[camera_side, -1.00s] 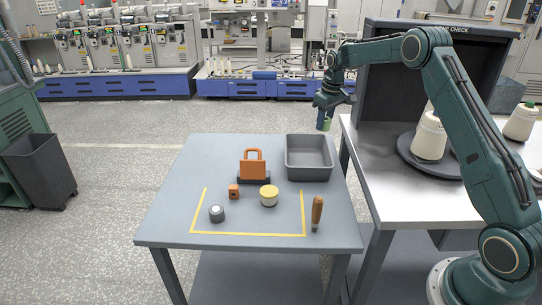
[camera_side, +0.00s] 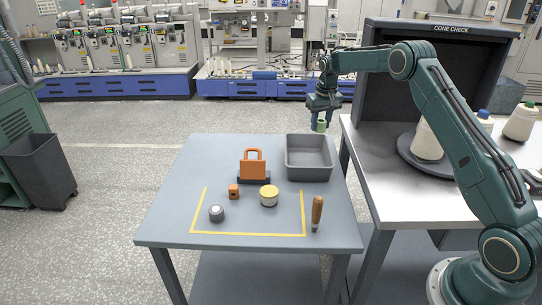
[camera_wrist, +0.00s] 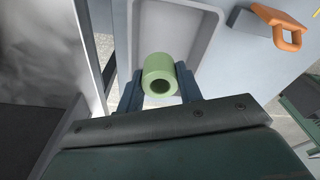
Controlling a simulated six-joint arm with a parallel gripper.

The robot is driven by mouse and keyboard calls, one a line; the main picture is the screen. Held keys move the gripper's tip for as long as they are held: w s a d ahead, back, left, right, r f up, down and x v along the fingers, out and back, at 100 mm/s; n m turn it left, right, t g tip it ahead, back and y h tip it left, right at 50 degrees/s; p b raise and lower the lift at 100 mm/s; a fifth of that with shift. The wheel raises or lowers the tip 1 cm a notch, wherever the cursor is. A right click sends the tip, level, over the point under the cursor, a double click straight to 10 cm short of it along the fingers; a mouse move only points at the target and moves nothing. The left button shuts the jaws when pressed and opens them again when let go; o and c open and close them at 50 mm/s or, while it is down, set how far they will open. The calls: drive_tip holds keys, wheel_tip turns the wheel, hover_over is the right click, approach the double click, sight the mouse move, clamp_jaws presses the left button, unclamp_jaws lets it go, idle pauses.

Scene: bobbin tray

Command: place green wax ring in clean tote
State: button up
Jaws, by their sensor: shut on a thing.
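The green wax ring (camera_wrist: 158,73) is a short pale-green cylinder with a dark hole, held between the two fingers of my gripper (camera_wrist: 160,88) in the wrist view. In the side view my gripper (camera_side: 320,122) points down with the green ring (camera_side: 321,126) at its tips, above the far edge of the grey tote. The tote (camera_side: 309,173) is an open, empty-looking grey bin at the back right of the table. It also shows in the wrist view (camera_wrist: 205,30), beyond and beneath the ring. The ring's exact height above the tote is hard to tell.
A metal bench (camera_side: 390,190) with yarn cones stands at right.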

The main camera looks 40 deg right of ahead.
wheel_tip(320, 180, down, 14)
drive_tip(key=shift+r, duration=0.25)
drive_tip(key=shift+f, duration=0.15)
drive_tip(key=shift+f, duration=2)
drive_tip(key=shift+f, duration=0.1)
drive_tip(key=o, duration=0.7)
drive_tip(key=shift+c, duration=0.2)
wheel_tip(320, 180, up, 12)
drive_tip(key=s, duration=0.1)
drive_tip(key=shift+s+a, duration=0.2)
drive_tip(key=shift+a, duration=0.1)
drive_tip(key=shift+r, duration=0.2)
